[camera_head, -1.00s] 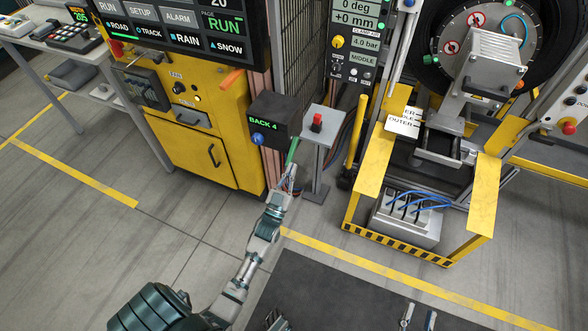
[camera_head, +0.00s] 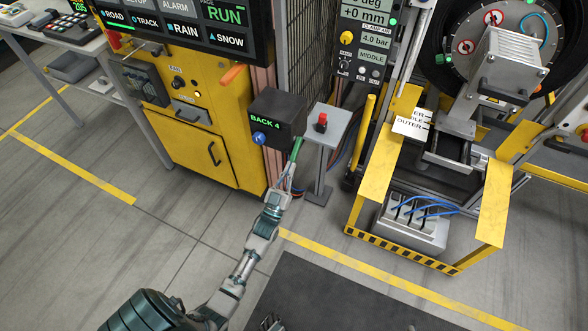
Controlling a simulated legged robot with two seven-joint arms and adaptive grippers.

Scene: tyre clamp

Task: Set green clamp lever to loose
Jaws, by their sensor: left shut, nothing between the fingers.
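The green lever (camera_head: 296,149) sticks out low at the right side of the dark box (camera_head: 276,113), whose display reads BACK 4. My left gripper (camera_head: 288,178) is just below the lever, at the end of the arm that comes in from the bottom left. Its fingers are shut with nothing between them. The fingertips are close to the lever's lower end; I cannot tell whether they touch it.
A blue knob (camera_head: 258,138) is on the box's front. A pedestal with a red button (camera_head: 321,122) stands just to the right. A yellow cabinet (camera_head: 205,150) is to the left, and a yellow frame (camera_head: 372,188) with the tyre machine to the right.

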